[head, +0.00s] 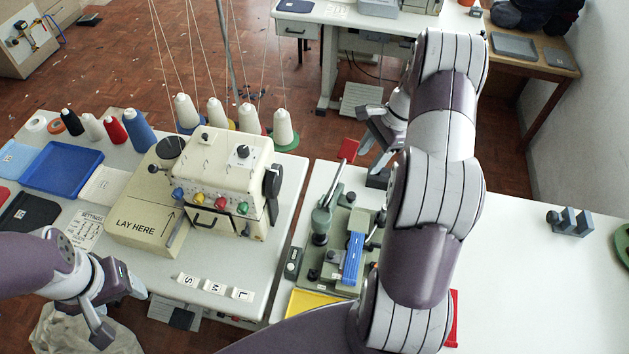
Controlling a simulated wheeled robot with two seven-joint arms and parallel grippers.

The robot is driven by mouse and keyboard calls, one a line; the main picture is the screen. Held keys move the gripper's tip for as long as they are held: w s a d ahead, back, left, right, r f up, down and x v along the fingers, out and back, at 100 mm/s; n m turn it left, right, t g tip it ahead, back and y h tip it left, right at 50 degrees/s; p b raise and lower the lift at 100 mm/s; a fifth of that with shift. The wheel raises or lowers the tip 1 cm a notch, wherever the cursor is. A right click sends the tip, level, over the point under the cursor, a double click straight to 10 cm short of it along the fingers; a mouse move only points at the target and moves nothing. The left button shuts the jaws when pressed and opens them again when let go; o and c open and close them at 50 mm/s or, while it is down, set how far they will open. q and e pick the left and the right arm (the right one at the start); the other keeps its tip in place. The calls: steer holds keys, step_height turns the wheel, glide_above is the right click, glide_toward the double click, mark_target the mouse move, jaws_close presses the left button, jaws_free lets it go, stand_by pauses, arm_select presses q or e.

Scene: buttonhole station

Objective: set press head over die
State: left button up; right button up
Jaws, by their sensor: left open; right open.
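A grey-green press (322,222) stands on the right-hand white table, with a long lever ending in a red handle (348,149). A ribbed blue block (352,258) sits on the press's base. I cannot tell the press head from the die at this size, and my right arm hides part of the press's right side. My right gripper (372,138) is open, just right of the red handle and apart from it as far as I can see. My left gripper (112,312) is open and empty at the lower left, by the left table's front edge.
A cream sewing machine (215,175) with thread cones behind it fills the left table's middle. A blue tray (62,168) lies further left. S, M and L tags (214,287) are at the front. A yellow tray (312,304) lies before the press.

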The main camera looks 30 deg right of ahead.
steer(key=b, duration=0.6)
glide_toward(352, 195)
step_height(352, 195, down, 2)
steer(key=a+f+p, duration=0.1)
steer(key=p, duration=0.1)
steer(key=a+f+p, duration=0.1)
steer(key=f, duration=0.1)
steer(key=shift+w+a+f+p, duration=0.3)
steer(key=shift+w+a+p, duration=0.05)
steer(key=shift+w+a, duration=0.05)
steer(key=shift+s+f, duration=0.15)
steer(key=shift+f, duration=0.75)
steer(key=shift+s+f, duration=0.1)
steer(key=shift+f, duration=0.1)
steer(key=shift+a, duration=0.15)
steer(key=shift+c, duration=1)
steer(key=shift+w, duration=0.2)
steer(key=c, duration=0.5)
arm_select(q)
steer(key=shift+s+d+f, duration=0.6)
steer(key=shift+d+f, duration=0.1)
steer(key=shift+f, duration=0.1)
arm_select(e)
steer(key=shift+s, duration=0.1)
jaws_close()
